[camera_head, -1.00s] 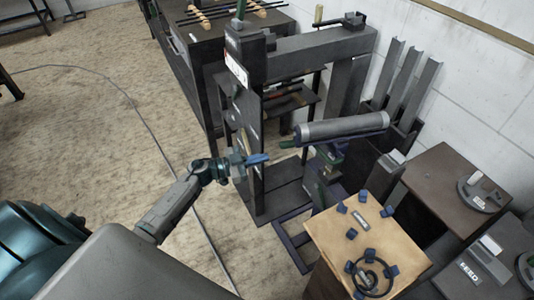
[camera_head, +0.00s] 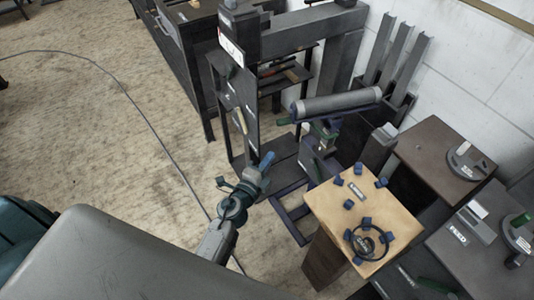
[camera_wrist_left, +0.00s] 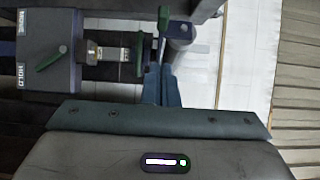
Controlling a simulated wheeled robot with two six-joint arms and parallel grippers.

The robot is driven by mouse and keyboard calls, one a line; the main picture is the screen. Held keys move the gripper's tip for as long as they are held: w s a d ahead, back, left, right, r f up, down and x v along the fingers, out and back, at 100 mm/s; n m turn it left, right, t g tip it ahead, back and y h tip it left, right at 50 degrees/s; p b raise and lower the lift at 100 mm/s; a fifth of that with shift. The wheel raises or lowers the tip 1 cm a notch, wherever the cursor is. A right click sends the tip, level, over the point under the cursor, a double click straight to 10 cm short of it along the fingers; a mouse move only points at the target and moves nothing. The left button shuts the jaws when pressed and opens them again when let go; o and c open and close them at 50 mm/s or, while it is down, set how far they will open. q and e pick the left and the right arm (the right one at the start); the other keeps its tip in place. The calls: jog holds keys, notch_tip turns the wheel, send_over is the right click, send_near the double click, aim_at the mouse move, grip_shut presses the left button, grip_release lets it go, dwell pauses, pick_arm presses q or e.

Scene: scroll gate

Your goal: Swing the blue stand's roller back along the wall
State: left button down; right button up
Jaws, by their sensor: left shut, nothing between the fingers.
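The grey roller (camera_head: 338,103) lies near-level on top of the blue stand in the head view, its right end toward the wall. The stand's dark blue base frame (camera_head: 289,222) is on the floor, and a green handle (camera_head: 284,122) shows near the roller's left end. My left gripper (camera_head: 266,163) is shut and empty, in front of and below the roller's left end, apart from it. In the left wrist view the closed blue fingers (camera_wrist_left: 161,86) point at a green handle (camera_wrist_left: 163,22); contact cannot be told. My right gripper is out of view.
A wooden-topped table (camera_head: 325,205) with blue blocks and a black ring stands right of the stand. A dark press frame (camera_head: 236,100) is behind on the left. The white wall (camera_head: 470,70) and upright metal channels (camera_head: 400,50) are behind the roller. Carpet at left is clear, apart from a cable.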

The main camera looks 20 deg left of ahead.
pick_arm(q)
send_near(282, 125)
jog(key=w+d, duration=0.2)
jog(key=d, duration=0.1)
jog(key=shift+w+a+f, duration=0.1)
jog(key=shift+w+a, duration=0.25)
jog(key=shift+w, duration=0.3)
jog(key=shift+w+a, duration=0.35)
jog(key=shift+w, duration=0.25)
jog(key=shift+w+a+f, duration=0.1)
jog(key=shift+w+a, duration=0.25)
jog(key=shift+w, duration=0.3)
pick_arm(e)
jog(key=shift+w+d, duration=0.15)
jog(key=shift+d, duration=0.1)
pick_arm(q)
jog(key=shift+a, duration=0.1)
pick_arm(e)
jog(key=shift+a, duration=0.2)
